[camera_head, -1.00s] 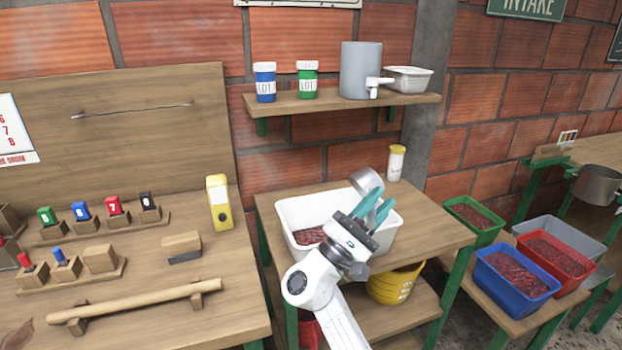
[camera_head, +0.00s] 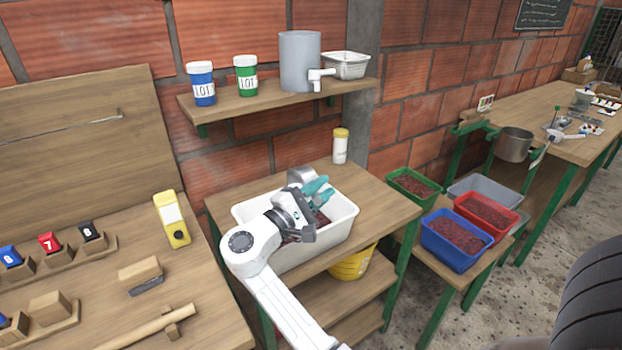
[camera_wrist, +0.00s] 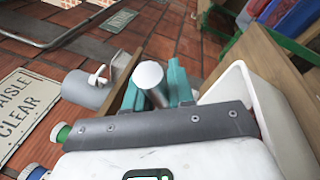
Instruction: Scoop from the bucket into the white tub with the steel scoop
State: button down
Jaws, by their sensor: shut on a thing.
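The white tub (camera_head: 345,222) stands on the small wooden table and has dark red contents in it. My gripper (camera_head: 318,191) is over the tub, with its teal fingers shut on the steel scoop (camera_head: 296,175). In the wrist view the scoop (camera_wrist: 149,75) shows as a pale round end between the teal fingers (camera_wrist: 157,88). Whether the scoop holds anything cannot be seen. A yellow bucket (camera_head: 352,265) stands on the shelf under the table, partly hidden by the tabletop; its inside is not visible.
A yellow-capped jar (camera_head: 340,148) stands at the back of the table. A wall shelf (camera_head: 285,103) above holds two lot jars, a grey tapped vessel and a white container. Blue (camera_head: 455,243), red (camera_head: 487,213) and green (camera_head: 412,186) crates stand on the right. The table's right end is clear.

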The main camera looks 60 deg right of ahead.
jog(key=shift+s+d+f+m+t+y+p, duration=0.25)
jog(key=shift+s+d+f+t+y+p, duration=0.85)
jog(key=shift+y+p, duration=1.45)
jog(key=shift+s+d+f+m+t+y+p, duration=0.2)
jog(key=shift+s+d+f+t+y+p, duration=0.2)
jog(key=shift+d+t+y+p, duration=1.55)
jog(key=shift+s+d+f+m+t+y+p, duration=0.25)
jog(key=shift+s+d+f+t+y+p, duration=0.45)
jog(key=shift+d+y+p, duration=1.65)
jog(key=a+y, duration=0.1)
jog(key=y, duration=0.2)
jog(key=shift+s+a+f+g, duration=0.1)
jog(key=shift+a+f+g, duration=0.15)
jog(key=shift+a, duration=0.1)
